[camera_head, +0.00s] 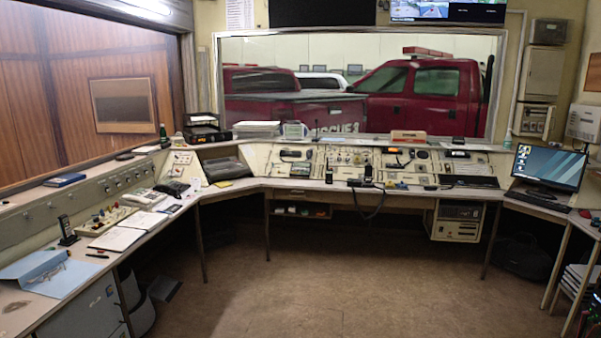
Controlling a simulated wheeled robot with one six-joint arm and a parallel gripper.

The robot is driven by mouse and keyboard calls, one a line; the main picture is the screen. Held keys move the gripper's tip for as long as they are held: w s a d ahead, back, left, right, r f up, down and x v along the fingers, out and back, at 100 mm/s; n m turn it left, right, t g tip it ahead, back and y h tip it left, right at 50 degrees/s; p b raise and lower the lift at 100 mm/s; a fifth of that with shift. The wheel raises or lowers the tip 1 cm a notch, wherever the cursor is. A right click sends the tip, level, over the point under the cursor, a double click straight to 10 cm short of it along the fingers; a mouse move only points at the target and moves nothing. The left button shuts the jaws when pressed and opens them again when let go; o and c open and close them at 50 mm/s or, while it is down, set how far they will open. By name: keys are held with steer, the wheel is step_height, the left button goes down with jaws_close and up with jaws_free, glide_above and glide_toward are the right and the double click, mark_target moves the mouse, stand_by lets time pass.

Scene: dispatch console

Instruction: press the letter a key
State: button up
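No single letter key can be made out at this distance, so I cannot tell where the a key is. A dark, flat keyboard-like shape (537,201) lies on the right desk in front of a lit monitor (549,167). Another dark, flat keyboard-like panel (470,181) lies on the right part of the console. A dark laptop-like device (226,168) sits at the console's left corner. My gripper is not in view.
The U-shaped desk (330,186) runs along the left, back and right. Phones, papers (117,238) and a blue folder (45,272) lie on its left side. The brown floor (300,285) in the middle is clear. A dark bag (522,256) stands under the right desk.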

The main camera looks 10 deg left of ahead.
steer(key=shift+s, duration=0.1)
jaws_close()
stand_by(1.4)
